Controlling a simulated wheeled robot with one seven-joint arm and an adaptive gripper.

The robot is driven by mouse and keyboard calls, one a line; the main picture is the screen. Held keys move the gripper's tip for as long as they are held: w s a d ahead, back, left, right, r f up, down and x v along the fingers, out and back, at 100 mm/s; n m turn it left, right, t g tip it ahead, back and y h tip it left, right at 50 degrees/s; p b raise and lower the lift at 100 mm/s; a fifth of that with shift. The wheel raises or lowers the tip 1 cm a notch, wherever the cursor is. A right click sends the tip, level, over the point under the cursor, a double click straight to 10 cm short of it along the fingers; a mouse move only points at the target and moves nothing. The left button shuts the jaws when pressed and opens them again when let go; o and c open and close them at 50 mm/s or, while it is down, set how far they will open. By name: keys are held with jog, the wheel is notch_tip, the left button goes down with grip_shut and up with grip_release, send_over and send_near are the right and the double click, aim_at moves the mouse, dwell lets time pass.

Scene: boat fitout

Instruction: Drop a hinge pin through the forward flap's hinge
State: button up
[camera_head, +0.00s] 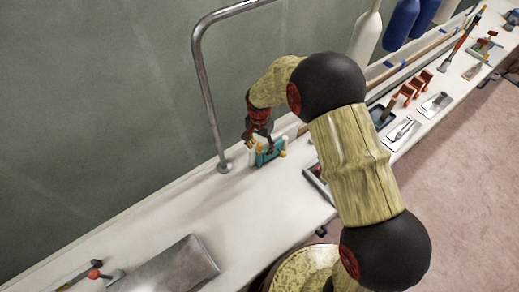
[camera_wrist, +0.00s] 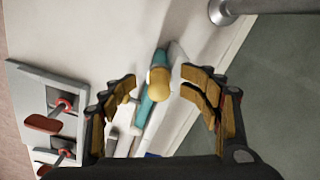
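A small teal block (camera_head: 268,157) stands on the white ledge by the foot of the metal rail. In the wrist view the teal piece (camera_wrist: 153,100) has a rounded gold knob (camera_wrist: 158,81) on it; I cannot tell whether this is the hinge pin's head. My gripper (camera_head: 264,146) is directly over the block. In the wrist view my gripper (camera_wrist: 159,88) has its fingers spread on either side of the knob, with a gap showing on both sides. A grey plate (camera_head: 178,265) lies at the lower left; I cannot tell if it is the forward flap.
A bent metal rail (camera_head: 207,92) rises from the ledge (camera_head: 240,205) close beside my gripper. A rod with a red ball (camera_head: 94,273) is at lower left. Grey plates with red-brown handles (camera_wrist: 42,123) are left in the wrist view. Tools and orange clips (camera_head: 408,91) line the far ledge.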

notch_tip(320, 180, up, 10)
jog(key=shift+f, duration=0.15)
dwell(0.3)
jog(key=shift+n, duration=0.3)
jog(key=shift+s+d+f+n, duration=0.15)
jog(key=shift+s+n, duration=0.1)
jog(key=shift+n, duration=0.15)
jog(key=s+d+r+n+t, duration=0.1)
jog(key=s+d+r+t, duration=0.1)
jog(key=s+d+r, duration=0.3)
jog(key=s+d+r+n+t+b, duration=0.1)
jog(key=s+d+r, duration=0.4)
jog(key=s+r, duration=0.6)
jog(key=s+d+r+n+t, duration=0.2)
jog(key=s+d+r, duration=0.4)
jog(key=s, duration=0.5)
notch_tip(320, 180, up, 2)
jog(key=shift+s+r+n+t, duration=0.15)
jog(key=shift+r+n+t, duration=0.15)
jog(key=shift+n, duration=0.3)
